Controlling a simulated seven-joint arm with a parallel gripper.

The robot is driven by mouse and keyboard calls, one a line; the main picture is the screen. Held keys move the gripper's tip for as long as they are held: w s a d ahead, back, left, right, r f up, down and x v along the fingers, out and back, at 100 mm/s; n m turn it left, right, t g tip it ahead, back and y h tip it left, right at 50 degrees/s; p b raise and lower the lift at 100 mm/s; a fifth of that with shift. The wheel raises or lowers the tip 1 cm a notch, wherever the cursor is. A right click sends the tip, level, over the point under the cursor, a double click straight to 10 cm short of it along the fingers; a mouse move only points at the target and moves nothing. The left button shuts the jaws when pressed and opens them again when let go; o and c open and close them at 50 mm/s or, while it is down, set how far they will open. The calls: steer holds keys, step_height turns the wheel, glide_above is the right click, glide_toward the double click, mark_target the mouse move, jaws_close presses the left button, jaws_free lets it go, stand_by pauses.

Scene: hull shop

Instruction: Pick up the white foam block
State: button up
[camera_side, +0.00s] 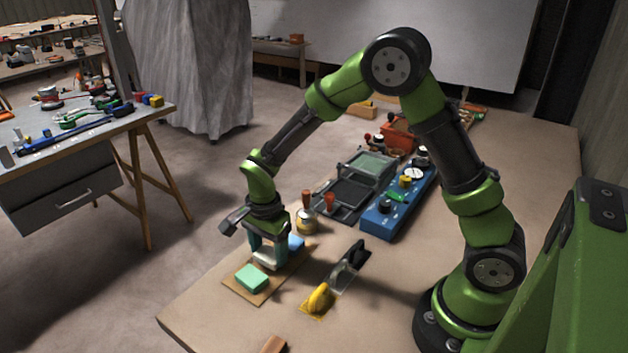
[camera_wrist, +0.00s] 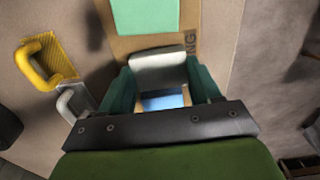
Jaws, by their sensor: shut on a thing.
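The white foam block (camera_wrist: 158,68) is between the teal fingers of my gripper (camera_wrist: 160,88) in the wrist view. In the side view the block (camera_side: 266,259) is partly hidden by the fingers of my gripper (camera_side: 268,252). My gripper points down and is shut on the white block. I cannot tell whether the block touches the cardboard sheet (camera_side: 236,288) below it. A mint green block (camera_side: 251,278) lies on the cardboard in front of it. A blue block (camera_side: 296,243) is behind it, and also shows in the wrist view (camera_wrist: 163,102).
A yellow-handled float (camera_side: 318,298) and a trowel (camera_side: 347,270) lie right of the cardboard. A tin (camera_side: 306,222), a dark tray (camera_side: 350,193) and a blue case (camera_side: 383,220) stand farther back.

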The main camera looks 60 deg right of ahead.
mark_target(269, 253)
steer(key=shift+r, duration=3)
